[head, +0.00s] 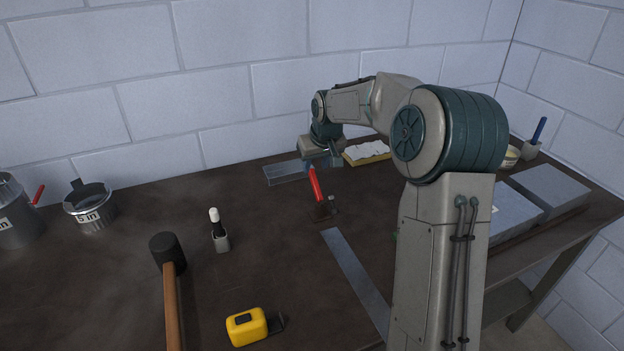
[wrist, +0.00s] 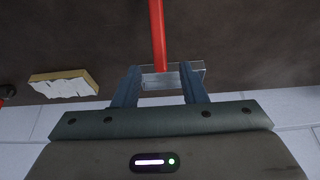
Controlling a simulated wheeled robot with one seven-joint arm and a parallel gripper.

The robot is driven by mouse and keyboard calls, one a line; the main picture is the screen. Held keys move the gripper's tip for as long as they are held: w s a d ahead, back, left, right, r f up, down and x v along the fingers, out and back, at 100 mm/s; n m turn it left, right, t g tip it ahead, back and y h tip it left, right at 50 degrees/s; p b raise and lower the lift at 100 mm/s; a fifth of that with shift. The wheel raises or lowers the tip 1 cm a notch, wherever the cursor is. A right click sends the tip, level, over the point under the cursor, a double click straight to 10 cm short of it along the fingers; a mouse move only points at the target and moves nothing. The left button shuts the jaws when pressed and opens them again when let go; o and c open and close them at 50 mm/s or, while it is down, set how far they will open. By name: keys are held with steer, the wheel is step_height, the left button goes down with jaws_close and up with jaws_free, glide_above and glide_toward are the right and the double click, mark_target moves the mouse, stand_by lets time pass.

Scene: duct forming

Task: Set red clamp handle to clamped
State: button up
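The red clamp handle (head: 316,184) stands up from a dark clamp base (head: 321,211) on the bench, leaning slightly left in the head view. My gripper (head: 311,166) is at the handle's upper end. In the wrist view, the red handle (wrist: 157,34) comes down from the top edge, and its end lies between the fingertips of my gripper (wrist: 160,72). The fingers are spread, with gaps on both sides of the handle. The clamp base is out of the wrist view.
A yellow tray with white cloth (head: 366,153) is right of my gripper.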

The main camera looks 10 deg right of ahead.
mark_target(313, 175)
steer(key=x, duration=0.8)
steer(key=shift+w+f+p, duration=0.1)
steer(key=shift+f+p, duration=0.05)
steer(key=shift+p, duration=0.15)
steer(key=shift+a, duration=0.1)
jaws_close()
